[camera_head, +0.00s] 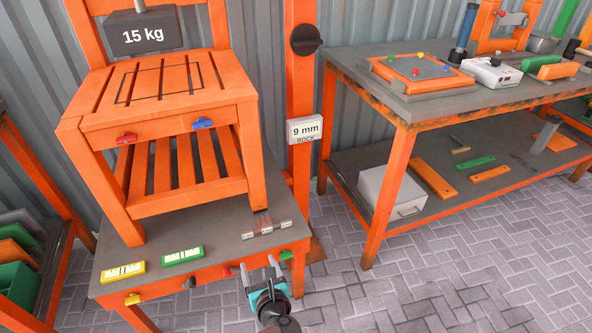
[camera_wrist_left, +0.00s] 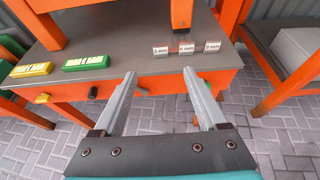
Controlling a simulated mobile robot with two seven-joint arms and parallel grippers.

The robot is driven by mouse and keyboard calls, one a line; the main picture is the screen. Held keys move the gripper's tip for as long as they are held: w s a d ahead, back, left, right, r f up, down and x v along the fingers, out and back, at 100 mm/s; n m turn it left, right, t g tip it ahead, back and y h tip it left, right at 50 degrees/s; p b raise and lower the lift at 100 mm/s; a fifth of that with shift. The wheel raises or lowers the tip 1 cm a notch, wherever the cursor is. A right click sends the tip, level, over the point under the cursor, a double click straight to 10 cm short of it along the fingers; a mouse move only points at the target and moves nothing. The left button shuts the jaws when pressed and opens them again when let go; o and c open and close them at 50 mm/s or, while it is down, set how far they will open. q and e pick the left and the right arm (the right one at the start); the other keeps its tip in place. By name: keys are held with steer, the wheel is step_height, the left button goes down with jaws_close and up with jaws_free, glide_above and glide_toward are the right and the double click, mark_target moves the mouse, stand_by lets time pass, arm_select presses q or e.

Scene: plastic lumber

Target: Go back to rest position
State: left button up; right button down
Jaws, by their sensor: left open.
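My left gripper (camera_head: 262,273) is in front of the front edge of the low orange table with a grey top (camera_head: 222,245). In the left wrist view its two fingers (camera_wrist_left: 158,92) stand wide apart with nothing between them. The gripper is open and empty. It is near the right end of the table's front side, beside small coloured knobs. My right gripper is in neither view.
An orange slatted stand (camera_head: 160,120) with a 15 kg weight (camera_head: 142,32) stands on the table. A yellow block (camera_head: 123,272), a green block (camera_head: 183,256) and small labelled blocks (camera_head: 265,228) lie before it. A workbench (camera_head: 440,100) stands right; paved floor (camera_head: 450,270) is clear.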

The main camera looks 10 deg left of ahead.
arm_select(q)
steer(key=shift+f, duration=0.1)
steer(key=s+a+f+n+g+h+p, duration=0.2)
steer(key=s+f+n+g+h+p, duration=0.3)
steer(key=s+f+n, duration=0.75)
steer(key=s+a+f+n+g+h, duration=0.1)
steer(key=s+f+n+g, duration=0.1)
steer(key=s+n, duration=0.5)
steer(key=s+a+f+n+g, duration=0.1)
steer(key=s+f+n, duration=0.4)
steer(key=s, duration=0.7)
steer(key=shift+s+n+g+h, duration=0.4)
steer(key=shift+n, duration=0.85)
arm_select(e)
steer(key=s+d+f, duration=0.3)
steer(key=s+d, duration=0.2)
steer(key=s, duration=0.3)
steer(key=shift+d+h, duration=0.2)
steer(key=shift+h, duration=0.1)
